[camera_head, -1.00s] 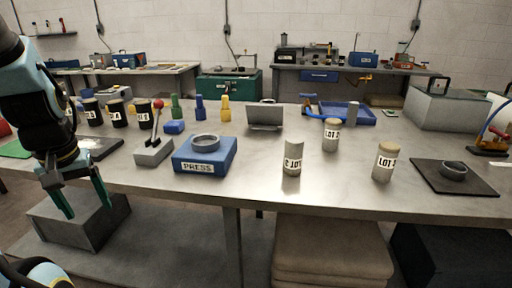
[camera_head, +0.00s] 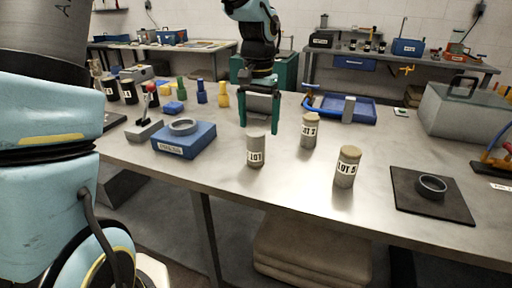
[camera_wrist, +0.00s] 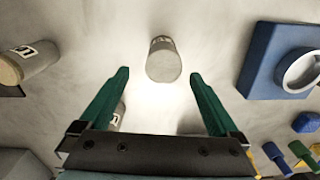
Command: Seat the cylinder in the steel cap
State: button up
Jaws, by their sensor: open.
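A grey cylinder with a "LOT" label (camera_head: 255,151) stands upright near the table's front middle; its number is unreadable. A second cylinder (camera_head: 310,131) stands behind it to the right, and one that seems to read "LOT 5" (camera_head: 346,168) stands further right. A dark metal ring-like cap (camera_head: 432,185) lies on a black mat (camera_head: 408,205). My gripper (camera_head: 259,122) is open and empty, with its green fingers above and just behind the nearest cylinder. In the wrist view that cylinder (camera_wrist: 163,62) shows between the fingertips, apart from both. The left finger partly hides another cylinder.
A blue press block (camera_head: 200,138) with a grey ring (camera_head: 183,126) sits to the left, beside a red-knobbed lever (camera_head: 148,115). A blue tray (camera_head: 348,108) and grey case (camera_head: 468,108) stand behind. The table between the cylinders and the mat is clear.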

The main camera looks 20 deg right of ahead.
aim_at(256, 147)
notch_tip(256, 147, down, 3)
jog(key=shift+r, duration=0.2)
jog(key=shift+a+f+p, duration=0.2)
jog(key=shift+f+p, duration=0.35)
jog(key=shift+f, duration=0.75)
jog(key=shift+a+f+p, duration=0.15)
jog(key=shift+f+p, duration=0.4)
jog(key=shift+f, duration=0.75)
grip_shut()
